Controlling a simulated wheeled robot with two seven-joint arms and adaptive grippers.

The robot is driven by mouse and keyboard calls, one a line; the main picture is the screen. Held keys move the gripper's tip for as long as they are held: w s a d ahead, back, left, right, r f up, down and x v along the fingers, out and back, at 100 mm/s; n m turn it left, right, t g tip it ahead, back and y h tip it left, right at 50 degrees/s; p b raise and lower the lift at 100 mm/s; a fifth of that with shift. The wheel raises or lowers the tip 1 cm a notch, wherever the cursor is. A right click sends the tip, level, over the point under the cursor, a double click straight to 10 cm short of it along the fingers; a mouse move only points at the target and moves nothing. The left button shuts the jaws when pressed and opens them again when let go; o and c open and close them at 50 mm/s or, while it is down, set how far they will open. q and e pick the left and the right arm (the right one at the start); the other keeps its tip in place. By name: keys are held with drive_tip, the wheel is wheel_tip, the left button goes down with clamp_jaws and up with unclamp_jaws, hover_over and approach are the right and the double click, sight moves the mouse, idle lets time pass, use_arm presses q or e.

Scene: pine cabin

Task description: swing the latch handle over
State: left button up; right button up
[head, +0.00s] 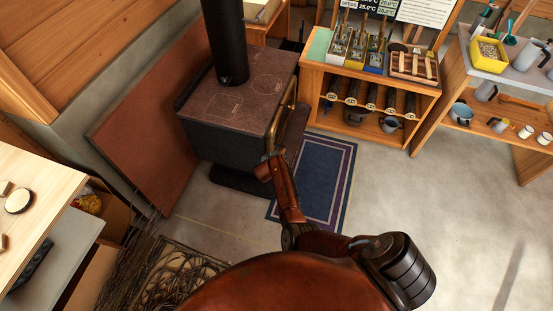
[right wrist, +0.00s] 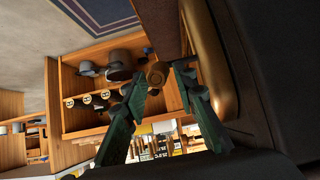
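The dark wood stove (head: 235,100) stands at the middle back of the head view. My right gripper (head: 274,157) is at its right-hand face, low beside the door side. In the right wrist view the green fingers of my right gripper (right wrist: 160,78) are spread apart. A round brown knob end, seemingly the latch handle (right wrist: 157,73), shows between the fingertips. I cannot tell whether either finger touches it. The latch is hidden in the head view. My left gripper is not in view.
A brass rail (right wrist: 212,65) runs close beside the right finger; it also shows along the stove edge in the head view (head: 283,108). A blue mat (head: 325,175) lies on the floor. A wooden shelf unit (head: 365,100) with mugs stands behind. Floor to the right is clear.

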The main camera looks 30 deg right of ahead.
drive_tip(key=shift+w+d+f+b, duration=0.2)
drive_tip(key=shift+d+f+b, duration=0.05)
drive_tip(key=shift+f+b, duration=0.3)
drive_tip(key=shift+w+r, duration=0.1)
drive_tip(key=shift+r, duration=0.15)
drive_tip(key=shift+c, duration=1.3)
drive_tip(key=c, duration=0.3)
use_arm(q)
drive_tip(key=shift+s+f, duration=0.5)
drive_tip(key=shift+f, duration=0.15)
use_arm(e)
drive_tip(key=shift+c, duration=0.2)
drive_tip(key=shift+f, duration=0.1)
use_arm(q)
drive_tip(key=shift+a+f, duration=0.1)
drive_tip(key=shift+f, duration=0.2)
use_arm(e)
drive_tip(key=shift+s+a+f, duration=0.15)
drive_tip(key=shift+s+f, duration=0.05)
drive_tip(key=shift+f, duration=0.4)
drive_tip(key=shift+s+a+f, duration=0.1)
drive_tip(key=shift+s+f, duration=0.05)
drive_tip(key=shift+f, duration=0.4)
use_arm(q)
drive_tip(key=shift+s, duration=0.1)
use_arm(e)
drive_tip(key=shift+f, duration=0.1)
